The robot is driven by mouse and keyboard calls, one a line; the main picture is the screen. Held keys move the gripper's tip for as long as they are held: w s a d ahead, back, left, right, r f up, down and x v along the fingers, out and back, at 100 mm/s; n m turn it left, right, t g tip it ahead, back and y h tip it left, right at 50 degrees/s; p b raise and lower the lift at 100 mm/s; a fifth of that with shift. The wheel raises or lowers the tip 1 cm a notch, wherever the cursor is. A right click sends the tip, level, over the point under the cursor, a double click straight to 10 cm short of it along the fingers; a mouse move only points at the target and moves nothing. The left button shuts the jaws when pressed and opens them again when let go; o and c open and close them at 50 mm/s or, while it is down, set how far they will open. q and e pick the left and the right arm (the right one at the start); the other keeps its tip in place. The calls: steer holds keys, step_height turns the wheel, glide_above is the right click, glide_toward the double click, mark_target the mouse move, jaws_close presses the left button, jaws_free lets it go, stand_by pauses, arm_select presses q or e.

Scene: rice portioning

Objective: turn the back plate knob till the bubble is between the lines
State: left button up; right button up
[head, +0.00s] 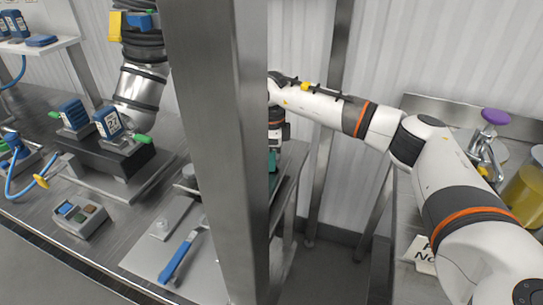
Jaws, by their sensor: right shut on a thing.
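My right gripper (275,148) is at the right edge of the grey post, which hides part of it. It points down and is shut on a teal-green thing (273,162), of which only a sliver shows. I cannot tell whether this is the back plate knob. A flat metal plate (178,212) lies on the steel counter left of the post, with a small round pale piece (162,226) on it. No bubble or lines can be made out. My left gripper is not in view.
The grey post (215,150) stands in front and blocks the middle. A button box (78,217) and a dark machine (115,155) are at left.

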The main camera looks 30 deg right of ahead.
steer(key=o, duration=1)
steer(key=shift+r, duration=0.15)
step_height(320, 180, up, 12)
steer(key=shift+f+b, duration=0.1)
steer(key=shift+b, duration=0.5)
steer(key=shift+f, duration=0.1)
